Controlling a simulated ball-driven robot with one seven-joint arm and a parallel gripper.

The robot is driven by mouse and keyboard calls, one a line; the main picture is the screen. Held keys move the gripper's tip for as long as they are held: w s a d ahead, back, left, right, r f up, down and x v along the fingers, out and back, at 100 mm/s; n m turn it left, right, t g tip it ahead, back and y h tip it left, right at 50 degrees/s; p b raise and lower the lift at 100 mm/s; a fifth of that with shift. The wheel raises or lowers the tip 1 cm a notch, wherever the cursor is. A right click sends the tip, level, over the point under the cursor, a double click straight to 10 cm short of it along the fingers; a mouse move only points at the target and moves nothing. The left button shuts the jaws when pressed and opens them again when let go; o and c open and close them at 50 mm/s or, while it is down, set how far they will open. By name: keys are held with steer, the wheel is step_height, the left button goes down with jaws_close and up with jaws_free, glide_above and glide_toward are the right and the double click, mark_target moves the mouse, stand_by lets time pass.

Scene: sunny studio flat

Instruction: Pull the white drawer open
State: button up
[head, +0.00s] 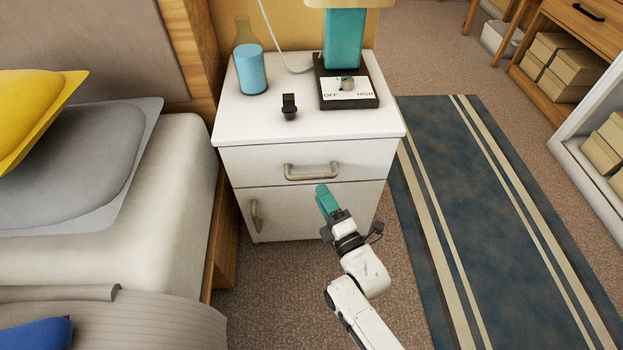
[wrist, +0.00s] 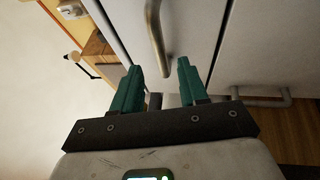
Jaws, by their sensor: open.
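The white drawer (head: 250,161) is the upper front of a white bedside cabinet and looks shut. Its metal bar handle (head: 312,171) runs sideways across the front. My gripper (head: 323,189) is just below and in front of this handle in the head view, with teal fingers. In the wrist view my gripper (wrist: 159,66) is open and empty, its two fingers spread apart. The drawer handle (wrist: 156,36) shows just beyond the fingertips, lined up with the gap between them. I cannot tell whether they touch it.
Below the drawer is a cabinet door (head: 300,210) with its own handle (head: 256,215). A blue-filled bottle (head: 251,71), a small black object (head: 289,107) and a lamp base (head: 349,92) stand on top. A bed (head: 180,180) is close on the left; a rug (head: 490,200) lies right.

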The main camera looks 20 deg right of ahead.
mark_target(312, 175)
steer(key=b+x, duration=0.1)
steer(key=x, duration=0.6)
steer(key=shift+f, duration=0.1)
jaws_close()
stand_by(0.5)
